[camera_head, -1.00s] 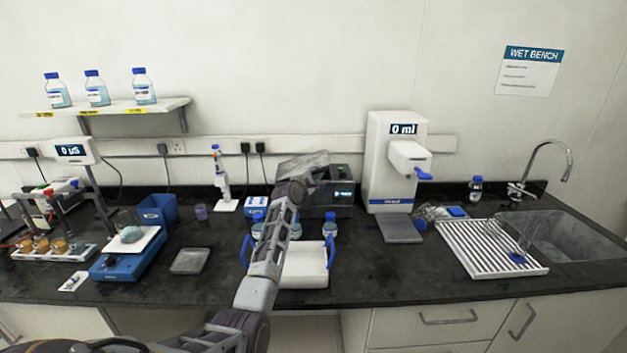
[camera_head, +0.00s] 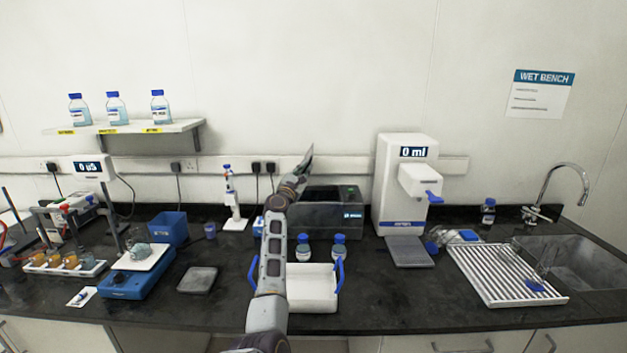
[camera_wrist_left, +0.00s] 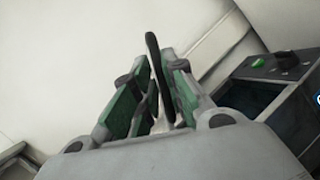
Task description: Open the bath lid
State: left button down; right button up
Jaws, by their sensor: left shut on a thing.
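The bath (camera_head: 328,217) is a dark grey box with a small lit display, at the back middle of the bench. Its lid (camera_head: 307,160) is a grey panel that stands steeply above the bath's left part. My left gripper (camera_head: 298,180) is at the lid, above the bath's left end, and its arm hides part of the bath. In the left wrist view, the gripper (camera_wrist_left: 155,90) is shut on a dark thin piece, seemingly the lid's edge or handle. The bath (camera_wrist_left: 285,100) shows at the right there, with its dark inside partly exposed. My right gripper is not in view.
A white tray (camera_head: 312,290) with blue handles stands in front of the bath, with two blue-capped bottles (camera_head: 340,246) behind it. A white dispenser (camera_head: 402,185) stands close to the bath's right. A pipette stand (camera_head: 233,200) is to the left. The wall is behind.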

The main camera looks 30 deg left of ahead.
pick_arm(q)
jog(key=s+a+r+n+y+b, duration=0.1)
jog(key=s+a+n+y, duration=0.4)
jog(key=a+n, duration=0.3)
jog(key=shift+a+r+n+t+b, duration=0.2)
jog(key=shift+n+t+b, duration=0.15)
jog(key=shift+n, duration=0.55)
jog(key=c, duration=1.6)
grip_release()
jog(key=shift+d+r, duration=0.1)
jog(key=shift+o, duration=0.2)
jog(key=v, duration=1.2)
